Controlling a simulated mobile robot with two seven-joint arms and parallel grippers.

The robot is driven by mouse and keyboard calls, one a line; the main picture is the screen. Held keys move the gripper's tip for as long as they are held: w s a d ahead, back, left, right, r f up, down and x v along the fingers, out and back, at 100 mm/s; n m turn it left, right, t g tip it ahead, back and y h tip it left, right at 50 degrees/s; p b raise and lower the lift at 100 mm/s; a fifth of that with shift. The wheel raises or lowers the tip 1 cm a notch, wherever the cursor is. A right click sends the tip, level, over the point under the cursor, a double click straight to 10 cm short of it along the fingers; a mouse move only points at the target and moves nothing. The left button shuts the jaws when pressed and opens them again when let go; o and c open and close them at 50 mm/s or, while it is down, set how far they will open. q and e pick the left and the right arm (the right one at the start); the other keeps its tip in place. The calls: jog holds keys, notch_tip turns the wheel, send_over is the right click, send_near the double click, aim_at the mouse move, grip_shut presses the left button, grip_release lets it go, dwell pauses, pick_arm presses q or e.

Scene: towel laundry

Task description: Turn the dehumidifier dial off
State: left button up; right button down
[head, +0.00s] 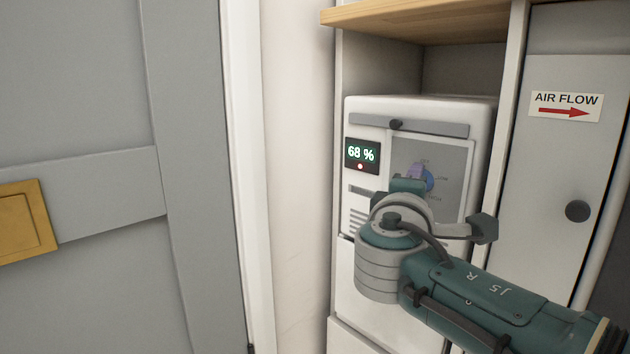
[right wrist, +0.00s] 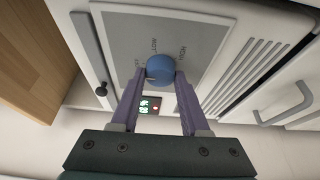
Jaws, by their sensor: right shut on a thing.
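The white dehumidifier (head: 485,125) stands in a cabinet bay in the head view. Its dark display (head: 361,155) reads 68 % above a small red light. The blue dial (head: 430,180) sits on a grey panel and is partly hidden by my right gripper (head: 419,174). In the right wrist view the round blue dial (right wrist: 161,69) is between the purple fingertips of my right gripper (right wrist: 160,77), which is shut on it. Small labels surround the dial, seen upside down; the dial's exact pointing direction is unclear. My left gripper is not in view.
A wooden shelf (head: 420,18) overhangs the dehumidifier. A grey panel with an AIR FLOW sign (head: 566,105) and a dark round knob (head: 578,211) is at right. A grey door (head: 90,100) with a brass plate (head: 22,222) is at left.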

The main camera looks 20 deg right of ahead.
jog(key=shift+c, duration=2)
grip_release()
jog(key=p+v, duration=0.3)
jog(key=v, duration=0.7)
jog(key=shift+r, duration=0.1)
